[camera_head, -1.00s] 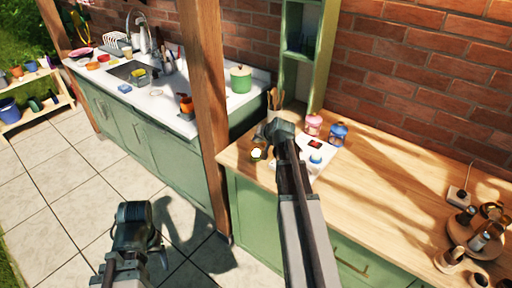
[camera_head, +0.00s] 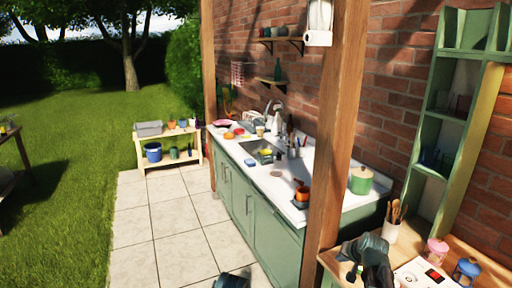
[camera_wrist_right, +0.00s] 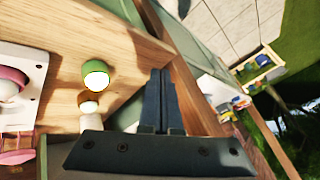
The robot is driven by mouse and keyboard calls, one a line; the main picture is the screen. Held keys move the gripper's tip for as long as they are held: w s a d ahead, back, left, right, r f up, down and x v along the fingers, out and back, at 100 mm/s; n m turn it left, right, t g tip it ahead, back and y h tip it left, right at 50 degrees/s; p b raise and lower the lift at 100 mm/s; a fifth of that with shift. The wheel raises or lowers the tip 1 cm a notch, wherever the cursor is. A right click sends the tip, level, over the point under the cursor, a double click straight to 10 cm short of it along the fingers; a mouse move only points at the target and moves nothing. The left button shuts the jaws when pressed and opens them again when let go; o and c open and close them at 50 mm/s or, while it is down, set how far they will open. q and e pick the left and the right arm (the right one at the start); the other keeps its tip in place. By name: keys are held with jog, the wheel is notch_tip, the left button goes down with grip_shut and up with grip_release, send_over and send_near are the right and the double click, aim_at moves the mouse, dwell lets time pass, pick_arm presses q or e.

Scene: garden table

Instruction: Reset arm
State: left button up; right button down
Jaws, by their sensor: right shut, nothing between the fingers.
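My right gripper (camera_head: 362,250) is at the lower right of the head view, over the left end of the wooden counter (camera_head: 478,262). In the right wrist view its two dark fingers (camera_wrist_right: 161,75) are together, with nothing between them. Part of my left arm's dark end (camera_head: 232,281) shows at the bottom edge of the head view; its fingers cannot be made out. In the right wrist view a green-rimmed round item with a bright top (camera_wrist_right: 95,76) is on the wood left of the fingers, apart from them.
A utensil pot (camera_head: 391,231), a pink-lidded jar (camera_head: 435,251) and a blue-lidded jar (camera_head: 466,270) stand close to my right gripper. A wooden post (camera_head: 335,150) rises just left of it. A sink counter with a green pot (camera_head: 361,181) lies beyond. The tiled floor (camera_head: 160,225) is clear.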

jog(key=s+a+f+n+g, duration=0.25)
jog(key=s+a, duration=0.25)
jog(key=a, duration=0.4)
jog(key=s+a+f+n+g, duration=0.1)
jog(key=s+a+n+g, duration=0.15)
jog(key=s+a, duration=0.4)
jog(key=s+a+n+g+h, duration=0.2)
jog(key=s+a+n, duration=0.3)
jog(key=s+a, duration=0.5)
jog(key=s, duration=0.3)
jog(key=shift+a+f+g, duration=0.4)
